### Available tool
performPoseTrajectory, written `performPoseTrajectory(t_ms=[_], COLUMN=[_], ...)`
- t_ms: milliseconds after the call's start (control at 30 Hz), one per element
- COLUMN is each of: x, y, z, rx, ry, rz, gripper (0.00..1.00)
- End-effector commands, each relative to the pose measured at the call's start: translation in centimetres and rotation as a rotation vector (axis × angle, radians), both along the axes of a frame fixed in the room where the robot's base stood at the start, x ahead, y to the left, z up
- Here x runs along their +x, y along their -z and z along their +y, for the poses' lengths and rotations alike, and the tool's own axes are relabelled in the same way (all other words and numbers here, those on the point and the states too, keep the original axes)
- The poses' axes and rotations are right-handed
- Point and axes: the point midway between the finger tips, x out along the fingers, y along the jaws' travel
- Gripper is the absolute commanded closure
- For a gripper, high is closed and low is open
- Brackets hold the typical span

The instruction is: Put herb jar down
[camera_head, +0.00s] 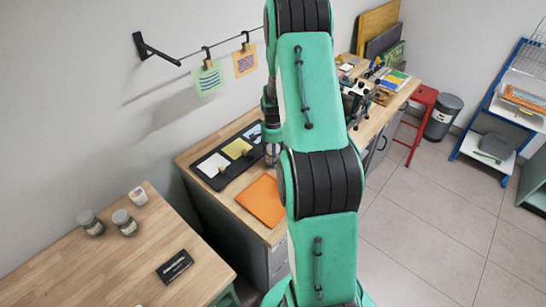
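Two small jars with grey-green lids and pale labels, a left one (91,223) and a right one (125,223), stand upright side by side on the wooden table at the lower left. I cannot read their labels. My green and black arm fills the middle of the view and hides most of its far end. My gripper cannot be made out clearly. A small greyish, jar-like shape (271,154) shows beside the arm, near the dark tray; I cannot tell whether it is held or standing.
The wooden table (70,265) also bears a small white pot (138,196) and a black labelled card (174,266). The desk behind holds a dark tray (212,184) with coloured cards and an orange sheet (262,201). A red stool (424,97) and a bin (443,117) stand right. Floor is free there.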

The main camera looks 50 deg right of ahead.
Motion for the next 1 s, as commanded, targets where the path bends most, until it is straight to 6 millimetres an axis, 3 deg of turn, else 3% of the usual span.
performPoseTrajectory(t_ms=[267, 433, 1000], x=[0.0, 0.0, 0.1], y=[-0.4, -1.8, -10.5], z=[0.0, 0.0, 0.0], rx=[0.000, 0.000, -0.001], ry=[0.000, 0.000, 0.000], rz=[0.000, 0.000, -0.001], gripper=[0.42, 0.42, 0.42])
